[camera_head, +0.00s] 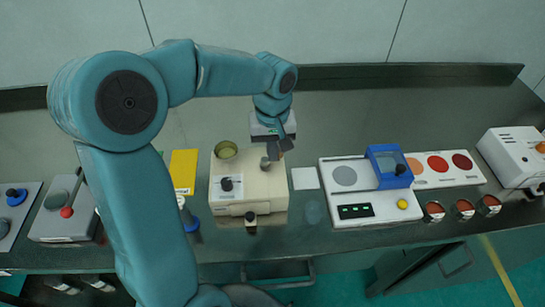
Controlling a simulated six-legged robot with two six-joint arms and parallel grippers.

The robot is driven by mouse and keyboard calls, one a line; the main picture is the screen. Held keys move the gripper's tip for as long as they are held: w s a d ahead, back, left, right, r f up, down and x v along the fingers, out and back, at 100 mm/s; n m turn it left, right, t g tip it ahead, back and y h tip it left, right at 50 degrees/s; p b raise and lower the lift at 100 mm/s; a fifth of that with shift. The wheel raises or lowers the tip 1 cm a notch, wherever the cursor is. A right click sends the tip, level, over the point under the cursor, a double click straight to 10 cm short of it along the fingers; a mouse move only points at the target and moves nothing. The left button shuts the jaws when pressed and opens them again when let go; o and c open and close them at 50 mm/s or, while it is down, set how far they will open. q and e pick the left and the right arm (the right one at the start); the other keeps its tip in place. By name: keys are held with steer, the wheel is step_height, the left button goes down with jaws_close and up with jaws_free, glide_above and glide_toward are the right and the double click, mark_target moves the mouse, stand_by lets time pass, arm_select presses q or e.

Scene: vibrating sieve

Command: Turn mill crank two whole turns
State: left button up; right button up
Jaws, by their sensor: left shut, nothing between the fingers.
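A beige box-shaped machine (275,188) stands in the middle of the bench. It has a black knob (228,184) on its top left, another black knob (250,217) at its front, and a small grey post (265,163) on its top right. I cannot tell for sure which of these parts is the mill crank. My left gripper (276,152) reaches down over the machine's back right, fingers shut and empty, close beside the grey post. Whether it touches the post cannot be told. The gripper hides part of the machine's back edge. My right gripper is not in view.
A greenish round cup (226,150) sits at the machine's back left, beside a yellow card (184,168). A white device with a blue cover (385,165) stands to the right. Bare bench lies behind.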

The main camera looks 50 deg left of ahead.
arm_select(q)
steer(key=shift+w+a+r+p, duration=0.1)
steer(key=shift+w+r+p, duration=0.15)
steer(key=shift+r+p, duration=0.75)
steer(key=shift+w+r+p, duration=0.2)
steer(key=shift+r+p, duration=0.7)
steer(key=shift+r, duration=0.2)
steer(key=o, duration=0.7)
steer(key=shift+d+r+p, duration=0.25)
steer(key=shift+r+p, duration=0.15)
steer(key=shift+r, duration=0.2)
steer(key=shift+d+r+p, duration=0.25)
steer(key=shift+r+p, duration=0.1)
steer(key=shift+r, duration=0.2)
steer(key=shift+o, duration=0.2)
steer(key=shift+a+r, duration=0.1)
steer(key=shift+r, duration=0.15)
steer(key=shift+s+a+f, duration=0.1)
steer(key=shift+a+f, duration=0.1)
steer(key=shift+a, duration=0.25)
steer(key=shift+d, duration=0.25)
